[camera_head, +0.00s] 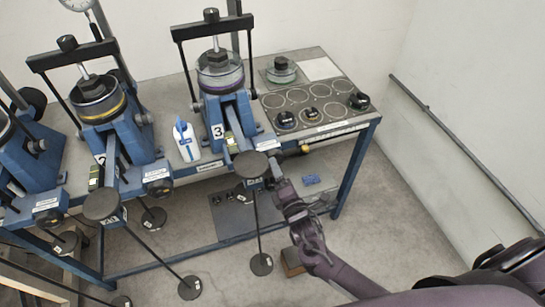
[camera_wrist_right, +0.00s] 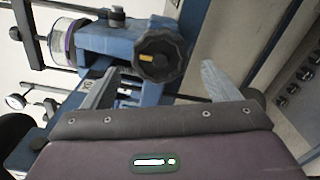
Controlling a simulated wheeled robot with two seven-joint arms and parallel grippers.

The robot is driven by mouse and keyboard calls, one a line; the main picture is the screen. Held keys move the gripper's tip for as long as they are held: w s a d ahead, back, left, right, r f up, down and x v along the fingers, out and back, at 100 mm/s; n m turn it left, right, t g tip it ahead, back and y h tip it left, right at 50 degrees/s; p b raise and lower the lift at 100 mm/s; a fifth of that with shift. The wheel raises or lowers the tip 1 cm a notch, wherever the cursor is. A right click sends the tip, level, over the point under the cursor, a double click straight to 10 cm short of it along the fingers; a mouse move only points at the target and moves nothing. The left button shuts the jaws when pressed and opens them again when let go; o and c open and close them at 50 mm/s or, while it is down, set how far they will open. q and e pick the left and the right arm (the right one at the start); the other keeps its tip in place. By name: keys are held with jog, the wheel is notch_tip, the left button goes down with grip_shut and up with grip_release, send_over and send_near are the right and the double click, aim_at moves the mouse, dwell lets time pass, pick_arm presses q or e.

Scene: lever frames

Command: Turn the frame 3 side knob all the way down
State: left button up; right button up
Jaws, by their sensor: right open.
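Frame 3 (camera_head: 217,131), a blue stand with a numbered plate and a clear, purple-ringed cup, stands on the bench in the head view. Its black side knob (camera_wrist_right: 160,52), with a yellow mark, shows in the right wrist view on the blue body. In the head view, my right arm and the lever's round pad (camera_head: 252,164) largely hide that knob. My right gripper (camera_head: 278,168) is open at the front of frame 3. In the wrist view, its fingers lie on either side of the knob, apart from each other; contact cannot be told. My left gripper is not in view.
Frame 2 (camera_head: 98,160) and another blue frame stand to the left. A white bottle (camera_head: 186,141) stands between frames 2 and 3. Several weights sit on a ringed board (camera_head: 312,93) at the right. Long levers with round pads project forward over the floor.

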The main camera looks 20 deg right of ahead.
jog(key=shift+f, duration=0.1)
jog(key=s+m+b, duration=0.1)
jog(key=m, duration=0.2)
jog(key=s+m+b, duration=0.1)
jog(key=m+b, duration=0.1)
jog(key=m, duration=0.2)
jog(key=s+m+b, duration=0.1)
jog(key=m+b, duration=0.1)
jog(key=m, duration=0.1)
jog(key=shift+s+m, duration=0.3)
jog(key=shift+s, duration=0.1)
jog(key=w+b, duration=0.6)
jog(key=w, duration=0.3)
jog(key=shift+w+a, duration=0.1)
jog(key=shift+w, duration=0.3)
jog(key=shift+c, duration=1.3)
jog(key=shift+s, duration=0.1)
jog(key=c, duration=0.9)
jog(key=shift+c, duration=0.3)
